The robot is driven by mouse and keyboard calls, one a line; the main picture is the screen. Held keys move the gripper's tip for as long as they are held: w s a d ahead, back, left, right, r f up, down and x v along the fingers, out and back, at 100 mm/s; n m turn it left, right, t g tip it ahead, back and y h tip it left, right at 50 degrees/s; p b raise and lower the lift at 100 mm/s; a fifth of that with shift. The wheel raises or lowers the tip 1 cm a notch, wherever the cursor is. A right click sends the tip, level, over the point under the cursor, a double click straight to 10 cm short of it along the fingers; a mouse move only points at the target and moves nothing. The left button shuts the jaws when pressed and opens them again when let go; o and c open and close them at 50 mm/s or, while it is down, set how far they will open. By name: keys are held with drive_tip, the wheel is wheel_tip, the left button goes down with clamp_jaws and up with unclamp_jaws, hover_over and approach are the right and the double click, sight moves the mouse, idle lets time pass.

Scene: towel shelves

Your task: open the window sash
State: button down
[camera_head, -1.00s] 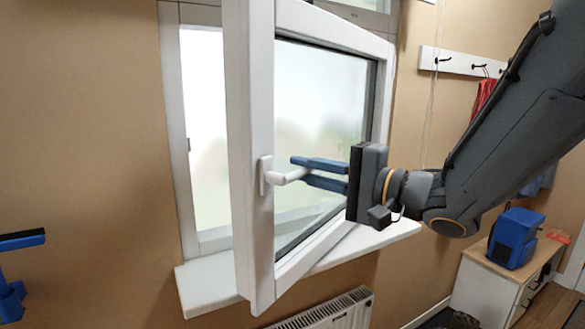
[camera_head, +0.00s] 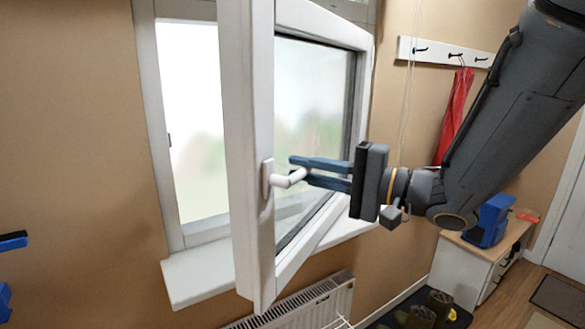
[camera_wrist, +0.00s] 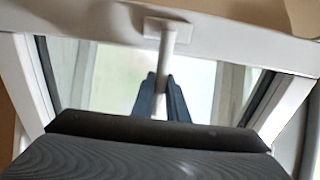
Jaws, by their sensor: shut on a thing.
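The white window sash (camera_head: 246,150) stands swung out of its frame (camera_head: 160,130) into the room, with the gap showing at its left. Its white handle (camera_head: 287,179) points right from the sash's near edge. My gripper (camera_head: 308,170) has its blue fingers closed on the handle's free end. In the wrist view the sash (camera_wrist: 225,35) runs across the top and the handle (camera_wrist: 166,55) comes down between my fingers (camera_wrist: 160,95). The far part of the handle is hidden between them.
A white sill (camera_head: 200,275) and a radiator (camera_head: 310,305) lie below the sash. A hook rail (camera_head: 440,52) with a red cloth (camera_head: 456,110) hangs on the right wall. A low cabinet (camera_head: 465,265) with a blue bag (camera_head: 490,220) stands at the right. Boots (camera_head: 428,310) stand on the floor.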

drive_tip(key=shift+n+g, duration=0.4)
drive_tip(key=p+v, duration=0.2)
drive_tip(key=v, duration=0.2)
drive_tip(key=shift+w+d+r+p, duration=0.1)
drive_tip(key=shift+w+d+p, duration=0.05)
drive_tip(key=shift+p, duration=0.2)
drive_tip(key=c, duration=0.8)
unclamp_jaws()
drive_tip(key=shift+y, duration=0.3)
drive_tip(key=shift+o, duration=0.2)
drive_tip(key=p+v, duration=0.1)
drive_tip(key=v, duration=0.7)
